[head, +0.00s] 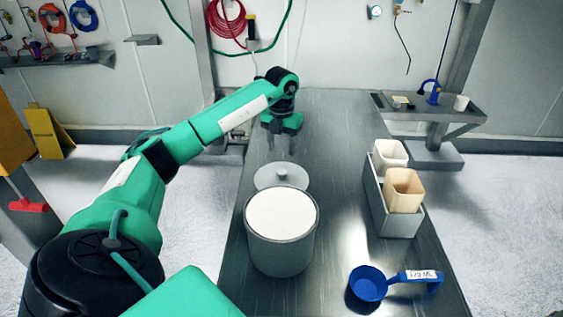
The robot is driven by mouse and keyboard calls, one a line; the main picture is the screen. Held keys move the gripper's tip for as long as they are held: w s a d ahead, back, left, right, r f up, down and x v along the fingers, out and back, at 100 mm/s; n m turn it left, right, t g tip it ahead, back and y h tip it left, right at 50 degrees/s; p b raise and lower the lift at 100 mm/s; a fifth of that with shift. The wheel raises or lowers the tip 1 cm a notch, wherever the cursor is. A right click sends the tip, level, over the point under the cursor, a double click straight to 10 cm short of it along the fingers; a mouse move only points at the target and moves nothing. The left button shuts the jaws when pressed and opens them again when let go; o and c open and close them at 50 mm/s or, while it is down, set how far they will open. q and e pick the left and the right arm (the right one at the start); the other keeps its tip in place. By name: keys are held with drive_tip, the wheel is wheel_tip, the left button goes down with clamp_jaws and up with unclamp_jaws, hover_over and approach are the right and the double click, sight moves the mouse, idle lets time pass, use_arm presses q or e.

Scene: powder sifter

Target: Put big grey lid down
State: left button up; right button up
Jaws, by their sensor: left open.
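The big grey lid (267,177), a flat disc with a small round knob, lies on the metal table just behind the large grey pot (282,255). The pot partly hides the lid's near edge. The pot stands upright without a cover and is filled near its rim with white powder. My left gripper (281,147) points down over the table behind the lid, open and empty, apart from the knob. My right gripper is not in view.
A grey box (403,226) with a white container (390,153) and a beige container (403,190) stands on the right. A blue scoop (369,282) lies at the front right. The table's far part (335,115) is clear.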

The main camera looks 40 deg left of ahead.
use_arm(q)
wheel_tip(320, 180, up, 3)
drive_tip(key=shift+r, duration=0.1)
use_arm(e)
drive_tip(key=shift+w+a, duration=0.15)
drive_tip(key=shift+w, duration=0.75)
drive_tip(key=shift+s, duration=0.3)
